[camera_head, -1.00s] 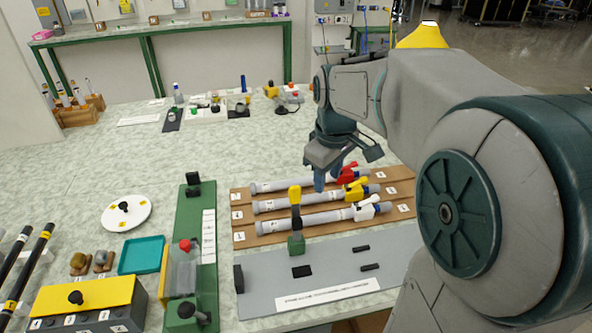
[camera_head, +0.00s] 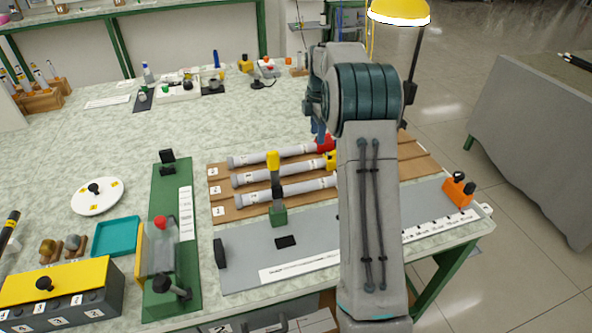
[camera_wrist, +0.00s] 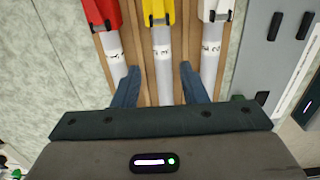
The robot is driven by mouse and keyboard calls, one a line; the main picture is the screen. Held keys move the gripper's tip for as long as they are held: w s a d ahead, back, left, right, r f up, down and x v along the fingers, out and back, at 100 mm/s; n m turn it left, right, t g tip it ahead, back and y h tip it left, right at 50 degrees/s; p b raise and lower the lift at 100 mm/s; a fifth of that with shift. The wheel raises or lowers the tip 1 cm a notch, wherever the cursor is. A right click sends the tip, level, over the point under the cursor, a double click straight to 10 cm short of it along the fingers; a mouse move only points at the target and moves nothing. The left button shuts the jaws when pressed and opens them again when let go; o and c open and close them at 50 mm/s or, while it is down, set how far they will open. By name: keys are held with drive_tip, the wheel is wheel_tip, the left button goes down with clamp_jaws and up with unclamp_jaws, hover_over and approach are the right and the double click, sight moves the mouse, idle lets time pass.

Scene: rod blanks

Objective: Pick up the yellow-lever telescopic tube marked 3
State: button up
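The yellow-lever tube (camera_head: 262,175) is the middle of three grey tubes lying on brown wooden boards. Its yellow lever (camera_head: 331,160) is partly hidden behind my arm in the head view. In the wrist view the yellow-lever tube (camera_wrist: 164,58) runs between my two fingers, with its yellow lever (camera_wrist: 158,10) at the top edge. My gripper (camera_wrist: 158,85) is open, its fingers apart on either side of the tube's line. I see no contact; the height above the tube is hard to tell. The marking on the tube is too small to read.
The red-lever tube (camera_wrist: 112,55) lies left and the white-lever tube (camera_wrist: 211,55) right in the wrist view, close beside the fingers. A grey plate (camera_head: 245,243) lies nearer.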

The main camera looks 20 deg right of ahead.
hover_over(315, 161)
drive_tip(key=f, duration=0.5)
drive_tip(key=shift+w+d+f, duration=0.2)
drive_tip(key=shift+d+f, duration=0.05)
drive_tip(key=shift+f, duration=0.05)
drive_tip(key=shift+s+a+f, duration=0.1)
drive_tip(key=shift+f, duration=1.3)
drive_tip(key=shift+a+f, duration=0.1)
drive_tip(key=shift+f, duration=1.25)
drive_tip(key=c, duration=0.5)
